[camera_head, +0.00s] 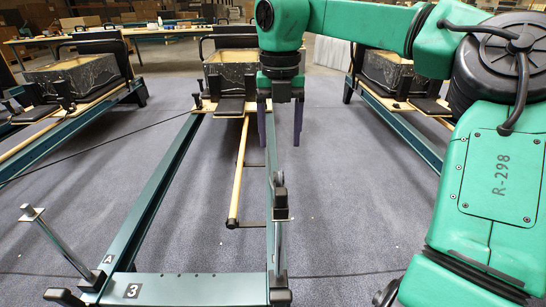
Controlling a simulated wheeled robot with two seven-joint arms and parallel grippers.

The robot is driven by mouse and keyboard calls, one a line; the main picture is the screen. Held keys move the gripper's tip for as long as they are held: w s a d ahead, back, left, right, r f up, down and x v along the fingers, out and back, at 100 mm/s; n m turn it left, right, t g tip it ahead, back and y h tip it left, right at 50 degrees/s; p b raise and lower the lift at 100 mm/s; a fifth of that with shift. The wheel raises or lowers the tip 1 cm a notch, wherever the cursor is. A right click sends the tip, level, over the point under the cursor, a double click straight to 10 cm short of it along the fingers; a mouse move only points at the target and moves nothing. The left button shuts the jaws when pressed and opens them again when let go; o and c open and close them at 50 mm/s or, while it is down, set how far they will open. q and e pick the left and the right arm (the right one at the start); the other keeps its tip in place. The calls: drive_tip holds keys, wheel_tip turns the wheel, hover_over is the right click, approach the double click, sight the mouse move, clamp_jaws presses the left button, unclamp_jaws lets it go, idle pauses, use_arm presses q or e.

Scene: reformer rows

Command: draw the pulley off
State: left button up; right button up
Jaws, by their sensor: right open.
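My right gripper (280,138) hangs pointing down in the middle of the view, with its two purple fingers apart and nothing seen between them. It is over the far part of the right rail of the middle reformer (170,288). A chrome post (282,246) stands at the near right corner of that frame. A small dark fitting (281,203), perhaps the pulley, sits near its top, nearer to me than the gripper and apart from it. The left chrome post (62,246) leans outward and shows no dark fitting on top. My left gripper is not in view.
A wooden bar (239,172) runs lengthwise inside the frame. A dark cord (100,145) stretches to the left. Other reformers stand at left (75,75) and right (390,72). The grey carpet (350,215) right of the frame is clear.

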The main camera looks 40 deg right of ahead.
sight(280, 179)
wheel_tip(280, 179, down, 13)
drive_tip(key=b, duration=0.3)
drive_tip(key=shift+s+d, duration=0.1)
drive_tip(key=shift+f, duration=0.5)
clamp_jaws()
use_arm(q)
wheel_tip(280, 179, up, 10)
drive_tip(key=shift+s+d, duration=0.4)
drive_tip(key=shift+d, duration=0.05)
use_arm(e)
drive_tip(key=shift+r, duration=0.15)
